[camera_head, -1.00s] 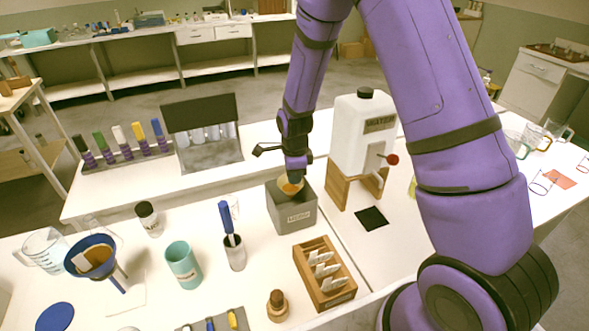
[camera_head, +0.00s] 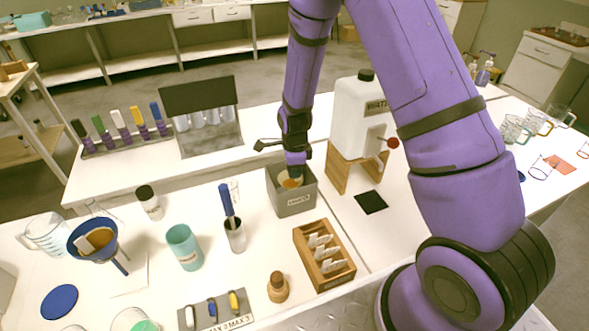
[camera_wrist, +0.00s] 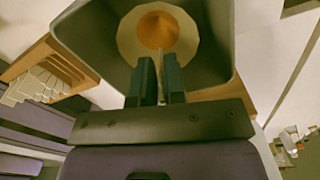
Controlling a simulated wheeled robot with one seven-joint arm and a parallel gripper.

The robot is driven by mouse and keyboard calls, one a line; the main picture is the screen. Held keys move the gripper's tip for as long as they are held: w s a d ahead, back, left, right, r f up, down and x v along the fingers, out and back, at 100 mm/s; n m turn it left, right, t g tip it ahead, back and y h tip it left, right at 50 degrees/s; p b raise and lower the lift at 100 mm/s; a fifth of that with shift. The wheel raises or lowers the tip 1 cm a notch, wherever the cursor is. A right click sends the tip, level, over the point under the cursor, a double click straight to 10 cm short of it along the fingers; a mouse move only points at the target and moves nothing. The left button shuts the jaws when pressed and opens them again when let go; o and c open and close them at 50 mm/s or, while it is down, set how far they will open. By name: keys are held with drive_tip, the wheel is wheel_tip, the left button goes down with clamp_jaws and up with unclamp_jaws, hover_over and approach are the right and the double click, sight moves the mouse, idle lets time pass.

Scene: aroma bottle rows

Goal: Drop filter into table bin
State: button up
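The used filter (camera_head: 288,180), a cream cone with orange-brown grounds, is inside the opening of the grey table bin (camera_head: 294,203). In the wrist view the filter (camera_wrist: 158,32) lies just beyond my fingertips, surrounded by the bin's dark walls (camera_wrist: 215,70). My gripper (camera_head: 295,170) points down at the bin mouth. In the wrist view my gripper (camera_wrist: 159,62) has its two dark fingers a little apart, with a narrow gap between them. The fingers cover the filter's near edge, so contact there is hard to judge.
A white water tank (camera_head: 360,125) on a wooden stand is right of the bin. A wooden box with white packets (camera_head: 322,275) and a holder with a blue-handled tool (camera_head: 235,240) stand in front. A blue funnel (camera_head: 80,255) and teal cup (camera_head: 184,248) are left.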

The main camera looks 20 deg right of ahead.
drive_tip(key=o, duration=0.3)
drive_tip(key=shift+r, duration=0.1)
wheel_tip(320, 180, up, 11)
drive_tip(key=shift+f, duration=0.2)
idle(0.3)
idle(0.4)
